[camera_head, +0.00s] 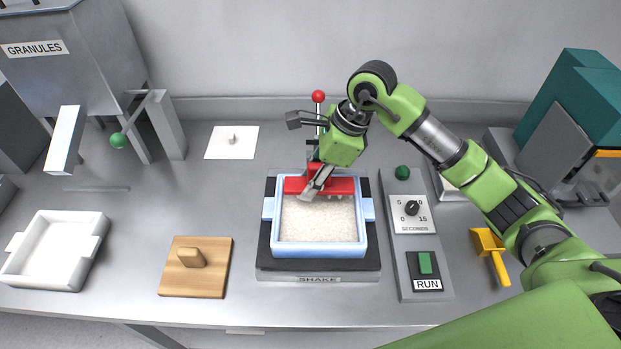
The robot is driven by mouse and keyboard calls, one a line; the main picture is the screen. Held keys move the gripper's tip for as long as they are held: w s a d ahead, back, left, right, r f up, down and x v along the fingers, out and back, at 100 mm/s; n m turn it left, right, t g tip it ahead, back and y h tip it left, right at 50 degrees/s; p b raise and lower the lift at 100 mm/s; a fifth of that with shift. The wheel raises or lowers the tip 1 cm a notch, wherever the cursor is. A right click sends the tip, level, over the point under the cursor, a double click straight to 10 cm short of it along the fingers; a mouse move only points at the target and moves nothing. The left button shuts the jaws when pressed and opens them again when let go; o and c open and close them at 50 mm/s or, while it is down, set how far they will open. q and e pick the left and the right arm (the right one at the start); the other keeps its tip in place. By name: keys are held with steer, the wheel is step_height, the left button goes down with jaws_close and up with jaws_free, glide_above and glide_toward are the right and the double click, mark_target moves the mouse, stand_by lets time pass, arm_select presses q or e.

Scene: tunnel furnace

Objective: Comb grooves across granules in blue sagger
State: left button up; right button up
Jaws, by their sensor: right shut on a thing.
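The blue sagger (273,232) sits on the black top of the shake unit (263,262). It holds pale granules (318,222) in an even-looking layer; fine marks are too small to tell. My right gripper (316,183) reaches down over the sagger's back part. It is shut on a red comb (343,186), which spans the back of the sagger from side to side. The comb's lower edge is at the granules; whether its teeth are sunk in cannot be told. The gripper hides part of the comb. My left gripper is out of view.
A red-knobbed lever (318,97) stands behind the sagger. A control panel with a dial (411,208) and RUN button (425,263) is on the right, beside a yellow scoop (490,247). A wooden board with handle (170,279) and white sagger (92,222) lie left.

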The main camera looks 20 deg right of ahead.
steer(key=shift+f+b, duration=0.2)
steer(key=shift+b, duration=0.3)
steer(key=shift+f, duration=0.1)
stand_by(0.5)
steer(key=shift+f+b, duration=1.5)
steer(key=shift+b, duration=0.25)
steer(key=shift+f+b, duration=0.45)
steer(key=shift+f, duration=0.05)
steer(key=shift+t+h+b, duration=0.3)
steer(key=shift+t+b, duration=0.6)
steer(key=shift+b, duration=0.8)
steer(key=shift+r+n+t+b, duration=0.2)
steer(key=shift+n+t+b, duration=0.15)
steer(key=shift+b, duration=0.4)
